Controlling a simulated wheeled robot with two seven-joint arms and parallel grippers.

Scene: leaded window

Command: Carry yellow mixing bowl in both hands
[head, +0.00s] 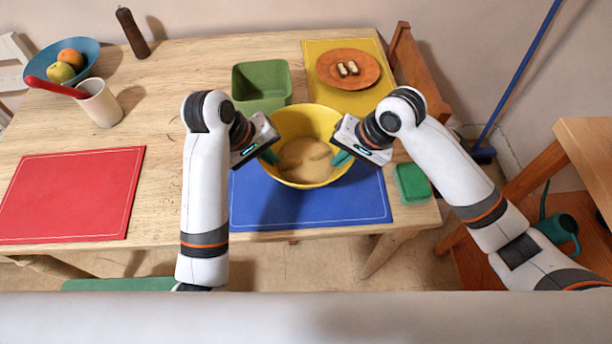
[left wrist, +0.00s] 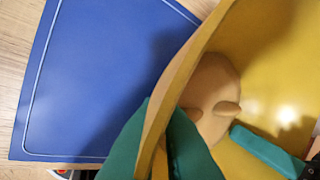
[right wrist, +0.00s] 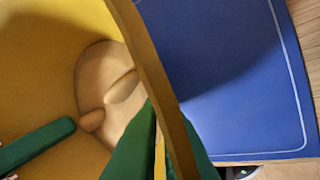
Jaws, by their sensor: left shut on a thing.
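The yellow mixing bowl (head: 332,170) is upright over the blue placemat (head: 372,210), with a pale lump like dough (head: 305,160) inside. I cannot tell whether its base touches the mat. My left gripper (head: 268,155) is shut on the bowl's left rim, one green finger inside and one outside. My right gripper (head: 341,157) has its fingers on both sides of the right rim and looks shut on it. The rim also shows between the fingers in the left wrist view (left wrist: 182,75) and in the right wrist view (right wrist: 138,45).
A green square tub (head: 262,85) stands just behind the bowl. A yellow placemat (head: 320,50) with an orange plate (head: 362,70) lies back right. A small green box (head: 411,183) is at right. A cup (head: 100,103) stands left; the red placemat (head: 72,195) is bare.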

